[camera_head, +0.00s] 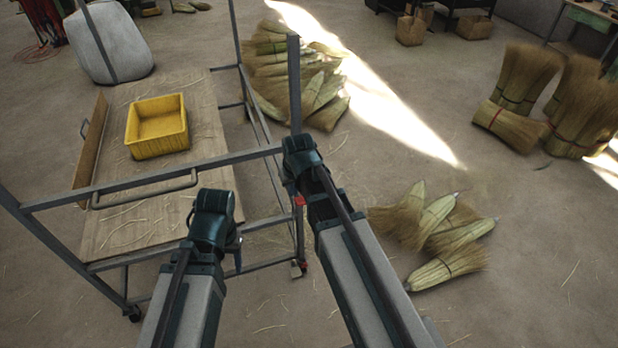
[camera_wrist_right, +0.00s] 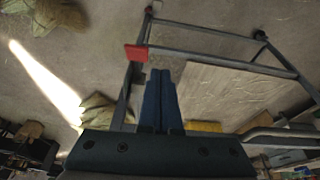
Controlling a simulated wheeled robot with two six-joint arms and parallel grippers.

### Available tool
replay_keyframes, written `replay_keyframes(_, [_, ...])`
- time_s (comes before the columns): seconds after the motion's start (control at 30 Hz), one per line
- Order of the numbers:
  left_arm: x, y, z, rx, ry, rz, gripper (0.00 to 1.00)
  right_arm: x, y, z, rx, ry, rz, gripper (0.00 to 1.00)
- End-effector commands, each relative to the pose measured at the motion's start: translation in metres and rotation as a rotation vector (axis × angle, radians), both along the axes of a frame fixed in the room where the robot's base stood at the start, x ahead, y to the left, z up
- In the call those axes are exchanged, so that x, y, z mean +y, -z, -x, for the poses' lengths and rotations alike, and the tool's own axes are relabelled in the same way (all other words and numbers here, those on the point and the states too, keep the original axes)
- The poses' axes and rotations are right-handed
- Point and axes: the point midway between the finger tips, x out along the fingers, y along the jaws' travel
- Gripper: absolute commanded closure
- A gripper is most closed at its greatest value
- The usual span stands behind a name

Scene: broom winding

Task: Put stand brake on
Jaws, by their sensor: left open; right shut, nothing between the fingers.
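The stand is a grey metal frame cart (camera_head: 180,184) with a wooden board. A red part (camera_head: 299,201) shows on its near right post, just past my right arm. It looks like the red block (camera_wrist_right: 136,52) in the right wrist view. A caster (camera_head: 298,268) with a little red is at the foot of that post. My right gripper (camera_wrist_right: 161,75) is shut and empty, its fingertips beside the red block; I cannot tell if they touch. My left gripper (camera_head: 214,222) is open over the cart's near side, its fingers mostly hidden.
A yellow crate (camera_head: 158,125) sits on the board. Broom heads lie on the floor right of the cart (camera_head: 440,235) and behind it (camera_head: 300,75). Upright straw bundles (camera_head: 530,80) stand farther right. Floor between them is clear.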

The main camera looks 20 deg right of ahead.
Motion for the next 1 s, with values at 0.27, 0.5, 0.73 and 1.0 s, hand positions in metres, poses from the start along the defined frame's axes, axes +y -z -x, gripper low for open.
replay_keyframes(0.27, [0.000,-0.024,0.000,0.000,0.000,0.000,0.43,-0.034,-0.029,-0.033,-0.072,0.052,-0.016,1.00])
replay_keyframes(0.5, [0.000,-0.023,0.000,0.000,0.000,0.000,0.43,-0.035,-0.029,-0.034,-0.075,0.054,-0.016,1.00])
replay_keyframes(0.73, [0.000,-0.021,0.000,0.000,0.000,0.000,0.43,-0.035,-0.027,-0.034,-0.075,0.054,-0.016,1.00])
replay_keyframes(1.0, [0.000,-0.003,0.000,0.000,0.000,0.000,0.43,-0.035,-0.008,-0.040,-0.074,0.054,-0.016,1.00])
